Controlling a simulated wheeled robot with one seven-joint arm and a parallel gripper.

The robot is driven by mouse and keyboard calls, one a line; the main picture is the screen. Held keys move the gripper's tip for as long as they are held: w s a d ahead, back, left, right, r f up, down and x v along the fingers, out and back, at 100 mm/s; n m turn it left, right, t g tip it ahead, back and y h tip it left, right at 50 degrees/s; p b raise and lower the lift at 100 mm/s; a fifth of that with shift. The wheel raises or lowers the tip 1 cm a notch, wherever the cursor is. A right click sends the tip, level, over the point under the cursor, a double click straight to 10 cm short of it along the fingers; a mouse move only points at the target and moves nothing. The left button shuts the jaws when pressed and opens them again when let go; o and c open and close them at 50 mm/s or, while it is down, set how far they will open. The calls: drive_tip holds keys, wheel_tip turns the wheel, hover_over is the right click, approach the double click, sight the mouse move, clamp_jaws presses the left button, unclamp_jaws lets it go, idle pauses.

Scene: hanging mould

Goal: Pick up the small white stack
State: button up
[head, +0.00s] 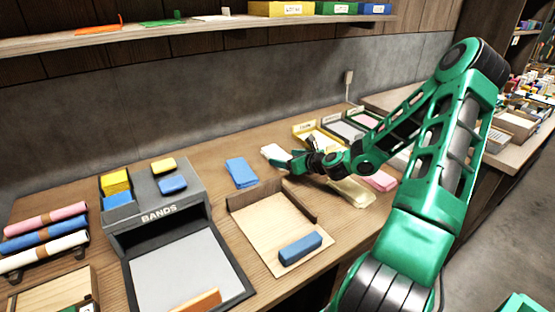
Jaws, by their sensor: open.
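The small white stack (275,153) lies on the wooden table, left of the middle. My gripper (284,164) is at its near right side, with the fingers close to it. The jaws are open. I cannot tell whether a finger touches the stack or whether part of it lies between the fingers. The gripper hides part of the stack's right end.
A blue stack (241,173) lies left of the white one. A wooden tray (262,240) with a blue block (300,248) stands in front. A grey BANDS box (160,212) is at left. Pale yellow (352,192) and pink (381,181) stacks lie right, below my arm.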

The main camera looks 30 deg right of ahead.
sight(280, 156)
drive_tip(key=x, duration=0.3)
drive_tip(key=shift+w+a, duration=0.1)
drive_tip(key=c, duration=1.2)
drive_tip(key=shift+r, duration=0.15)
